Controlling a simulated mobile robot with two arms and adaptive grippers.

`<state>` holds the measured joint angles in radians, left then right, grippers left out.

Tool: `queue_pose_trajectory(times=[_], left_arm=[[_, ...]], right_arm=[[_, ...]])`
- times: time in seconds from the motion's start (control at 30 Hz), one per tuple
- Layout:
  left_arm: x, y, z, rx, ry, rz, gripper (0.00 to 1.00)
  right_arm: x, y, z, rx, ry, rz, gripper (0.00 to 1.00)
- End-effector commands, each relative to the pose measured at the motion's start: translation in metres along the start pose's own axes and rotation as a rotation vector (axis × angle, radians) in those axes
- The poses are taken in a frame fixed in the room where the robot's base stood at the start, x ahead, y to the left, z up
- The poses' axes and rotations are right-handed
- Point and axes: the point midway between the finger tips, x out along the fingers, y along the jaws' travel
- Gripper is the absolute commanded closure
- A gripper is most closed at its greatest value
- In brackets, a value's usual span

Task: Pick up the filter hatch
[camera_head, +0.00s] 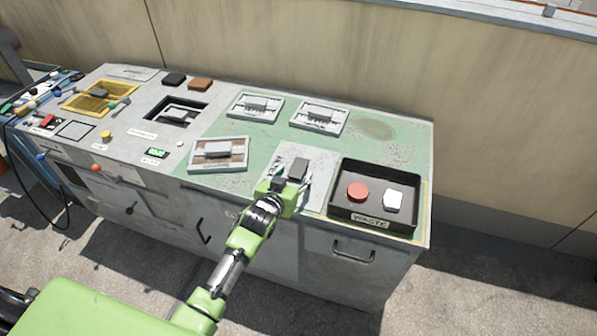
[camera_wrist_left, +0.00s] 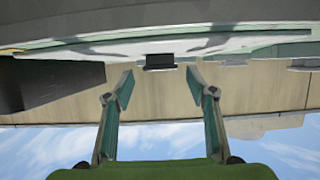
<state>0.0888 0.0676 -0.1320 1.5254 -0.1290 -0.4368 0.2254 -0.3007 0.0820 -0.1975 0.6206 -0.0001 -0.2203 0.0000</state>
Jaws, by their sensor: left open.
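A pale grey square plate (camera_head: 311,157) with a dark grey block handle (camera_head: 298,168) lies at the front of the worktop; I take it to be the filter hatch. In the left wrist view, which looks upside down, the dark handle (camera_wrist_left: 159,62) shows beyond and between the open fingertips (camera_wrist_left: 159,80), with nothing held. My right gripper is not in view.
A black waste tray (camera_head: 375,213) with a red disc (camera_head: 358,191) and a white block (camera_head: 393,201) stands just right. Framed panels with grey handles lie left (camera_head: 218,153) and behind (camera_head: 255,106), (camera_head: 319,116). The green worktop at the back right is clear. A wall stands behind.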

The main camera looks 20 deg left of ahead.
Motion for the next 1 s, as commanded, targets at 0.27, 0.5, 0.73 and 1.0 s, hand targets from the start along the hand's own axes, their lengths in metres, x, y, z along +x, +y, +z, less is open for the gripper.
queue_pose_trajectory(times=[0.27, 0.5, 0.73, 1.0], left_arm=[[0.034, -0.001, -0.003, 0.001, 0.000, 0.001, 0.49], [0.039, -0.001, -0.003, 0.001, 0.001, 0.001, 0.49], [0.039, -0.001, -0.003, 0.001, 0.000, 0.001, 0.85], [0.039, -0.001, -0.005, 0.001, 0.004, 0.001, 1.00]], right_arm=[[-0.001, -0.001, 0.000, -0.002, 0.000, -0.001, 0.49], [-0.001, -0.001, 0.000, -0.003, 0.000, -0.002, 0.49], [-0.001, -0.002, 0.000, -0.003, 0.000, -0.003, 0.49], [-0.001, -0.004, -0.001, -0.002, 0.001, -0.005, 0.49]])
